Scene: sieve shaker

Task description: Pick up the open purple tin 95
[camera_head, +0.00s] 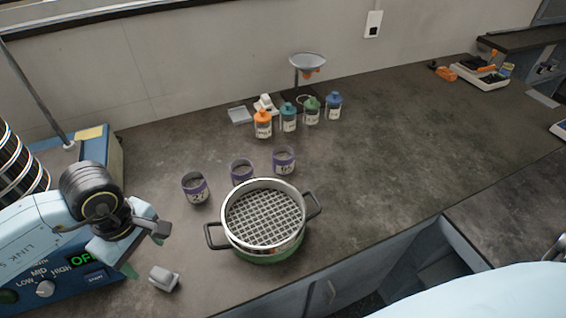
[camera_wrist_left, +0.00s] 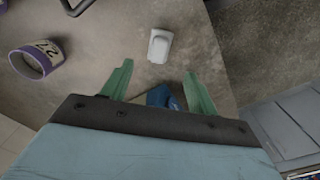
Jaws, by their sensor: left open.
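Three open purple-banded tins stand on the dark bench in the head view: a left tin (camera_head: 195,187), a middle tin (camera_head: 241,170) partly behind the sieve pot, and a right tin (camera_head: 284,160). The right tin's label may read 95, but it is too small to be sure; the middle label is mostly hidden. The left tin reads 27 in the left wrist view (camera_wrist_left: 37,60). My left gripper (camera_head: 148,246) is open and empty, left of the sieve pot and apart from all the tins. Its green fingers show in the left wrist view (camera_wrist_left: 159,92). My right gripper is not in view.
A sieve pot (camera_head: 264,217) with two handles stands in front of the tins. A small white block (camera_head: 164,278) lies near my left gripper. Several capped bottles (camera_head: 288,118) and a funnel stand (camera_head: 307,62) are behind. The blue shaker (camera_head: 85,270) is at left.

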